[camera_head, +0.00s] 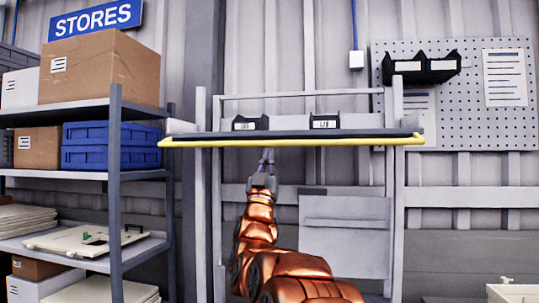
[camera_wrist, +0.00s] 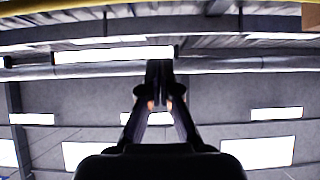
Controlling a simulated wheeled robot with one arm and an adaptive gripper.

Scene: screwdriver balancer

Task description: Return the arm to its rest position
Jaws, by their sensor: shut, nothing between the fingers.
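My arm is copper-coloured and rises from the bottom of the head view, with my gripper (camera_head: 267,156) at its upper end. The gripper points up and sits just below the yellow front edge of a shelf (camera_head: 290,142). I cannot tell whether it touches that edge. In the wrist view my gripper (camera_wrist: 159,68) shows dark against the ceiling and wall, its fingers together with nothing between them.
Two black bins, one at left (camera_head: 250,123) and one at right (camera_head: 325,121), stand on the shelf. A storage rack (camera_head: 115,190) with boxes stands at left. A pegboard (camera_head: 460,110) hangs at right. A white box (camera_head: 512,293) is at lower right.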

